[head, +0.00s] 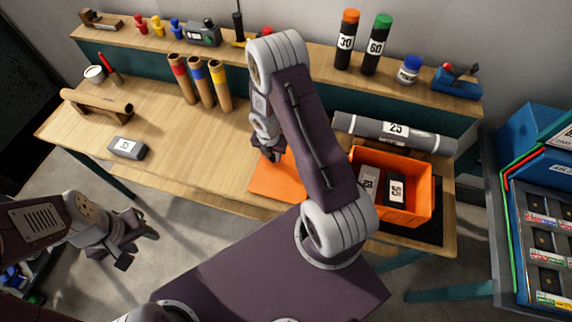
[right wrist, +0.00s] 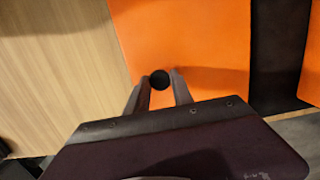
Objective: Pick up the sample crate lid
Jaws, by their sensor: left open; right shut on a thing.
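The sample crate lid (head: 274,181) is a flat orange panel near the front edge of the bench, left of the orange crate (head: 432,190). My right arm hides part of it in the head view. In the right wrist view the lid (right wrist: 205,40) lies under the gripper, and its small dark round knob (right wrist: 159,79) is between the fingers. My right gripper (head: 269,155) is shut on this knob; it also shows in the right wrist view (right wrist: 160,88). I cannot tell if the lid is clear of the bench. My left gripper (head: 140,246) is open and empty, off the bench's front.
The crate holds labelled grey and black items and stands on a dark mat (head: 436,225). A grey roll (head: 390,130) marked 25 lies behind it. A grey block (head: 127,147) and three brown tubes (head: 202,84) are to the left.

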